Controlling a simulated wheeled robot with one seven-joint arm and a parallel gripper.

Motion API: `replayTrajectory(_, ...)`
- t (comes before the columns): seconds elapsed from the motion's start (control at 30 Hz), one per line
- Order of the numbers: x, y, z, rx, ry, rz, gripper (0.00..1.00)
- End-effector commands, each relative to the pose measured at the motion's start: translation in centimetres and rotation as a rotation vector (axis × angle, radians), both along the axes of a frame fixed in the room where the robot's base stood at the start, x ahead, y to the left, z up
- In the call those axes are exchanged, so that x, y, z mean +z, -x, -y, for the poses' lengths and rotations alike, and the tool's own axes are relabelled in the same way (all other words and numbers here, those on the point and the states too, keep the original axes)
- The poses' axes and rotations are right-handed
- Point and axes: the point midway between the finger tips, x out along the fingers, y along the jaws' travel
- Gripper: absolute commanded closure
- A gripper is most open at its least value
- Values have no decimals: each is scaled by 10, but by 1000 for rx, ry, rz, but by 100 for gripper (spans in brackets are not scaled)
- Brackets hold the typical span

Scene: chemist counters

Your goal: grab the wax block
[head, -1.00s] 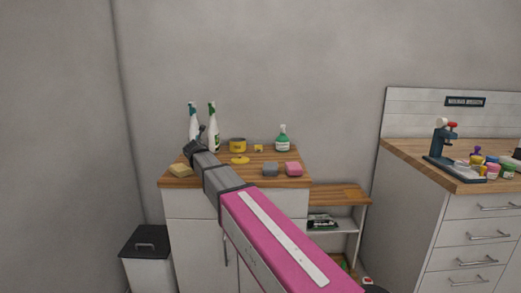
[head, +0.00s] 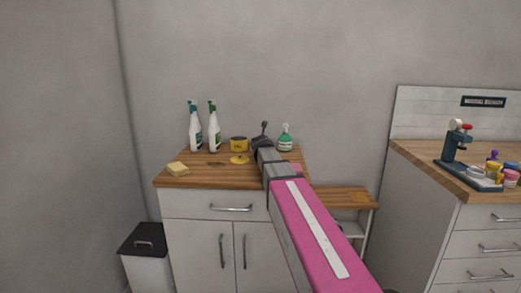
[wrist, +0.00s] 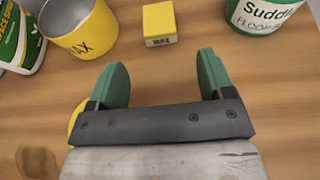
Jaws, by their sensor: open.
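The wax block, a small yellow block with a dark WAX label (wrist: 159,22), sits on the wooden counter at the top middle of the wrist view. In the head view my arm hides it. My gripper (wrist: 160,72) is open and empty, its two green fingers spread apart. The block is ahead of the fingertips, roughly centred on the gap between them and not touching them. In the head view my gripper (head: 263,135) is over the back part of the counter, between the yellow tin and the green bottle.
A yellow tin marked WAX (wrist: 88,28) stands left of the block, and a green-and-white bottle (wrist: 262,12) stands right. Two white spray bottles (head: 204,130), a yellow lid (head: 239,159) and a sponge (head: 178,169) are on the same counter (head: 205,178). A brown stain (wrist: 37,160) marks the wood.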

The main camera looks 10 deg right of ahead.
Motion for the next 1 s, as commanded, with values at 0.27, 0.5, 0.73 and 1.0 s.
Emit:
replayTrajectory(0.27, -9, -27, 4, 0, -1, 2, 26)
replayTrajectory(0.5, -16, -54, 8, 0, -1, 0, 26)
replayTrajectory(0.73, -25, -74, 11, 0, -1, 2, 26)
replayTrajectory(1.0, -24, -73, 11, 0, -1, 2, 52)
